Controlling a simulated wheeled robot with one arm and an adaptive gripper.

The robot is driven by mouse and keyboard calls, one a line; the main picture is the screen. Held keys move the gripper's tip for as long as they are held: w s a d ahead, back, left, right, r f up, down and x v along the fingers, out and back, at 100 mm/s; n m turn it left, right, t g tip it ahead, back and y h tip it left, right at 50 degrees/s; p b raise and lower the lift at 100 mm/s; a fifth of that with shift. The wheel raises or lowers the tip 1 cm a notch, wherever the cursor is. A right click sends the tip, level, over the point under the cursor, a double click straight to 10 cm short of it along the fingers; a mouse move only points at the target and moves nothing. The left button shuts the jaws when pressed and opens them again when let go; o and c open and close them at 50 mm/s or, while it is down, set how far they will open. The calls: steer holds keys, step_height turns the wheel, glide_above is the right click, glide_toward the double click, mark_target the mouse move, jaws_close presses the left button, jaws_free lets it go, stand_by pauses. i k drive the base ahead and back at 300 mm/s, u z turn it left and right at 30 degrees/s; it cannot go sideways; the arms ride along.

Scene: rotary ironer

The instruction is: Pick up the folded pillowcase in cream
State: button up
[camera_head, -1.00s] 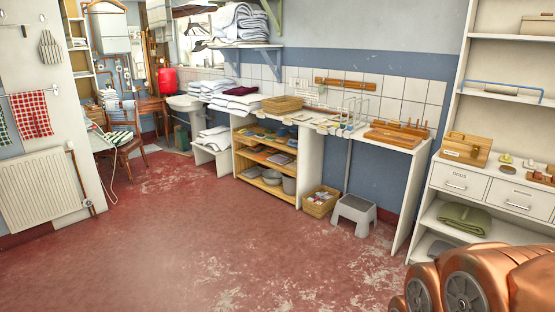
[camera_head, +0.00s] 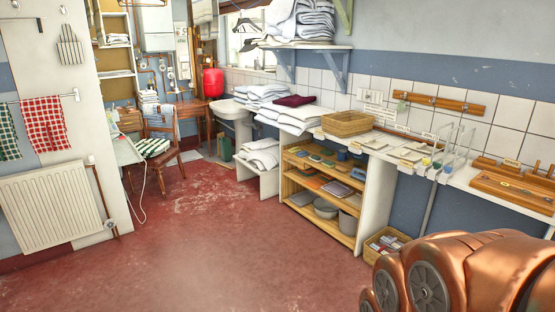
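Folded white or off-white linens (camera_head: 266,95) lie in stacks on the long counter near the sink. Another folded stack (camera_head: 262,155) sits on a low shelf under the counter. I cannot tell at this distance which piece is the cream pillowcase. My copper arm fills the lower right corner, well apart from the linens. My gripper is not in view.
The red floor is clear in the middle. A wooden shelf unit (camera_head: 318,212) and a box (camera_head: 385,243) stand below the counter (camera_head: 462,178). A wicker basket (camera_head: 347,123) sits on it. A chair (camera_head: 160,150) and a radiator (camera_head: 42,212) are left. Folded bedding (camera_head: 300,20) lies on a wall shelf.

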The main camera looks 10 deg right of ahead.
mark_target(422, 148)
steer(key=i, duration=1.95)
steer(key=z, duration=0.55)
steer(key=i, duration=2.15)
steer(key=z, duration=0.65)
steer(key=i, duration=0.95)
steer(key=z, duration=0.25)
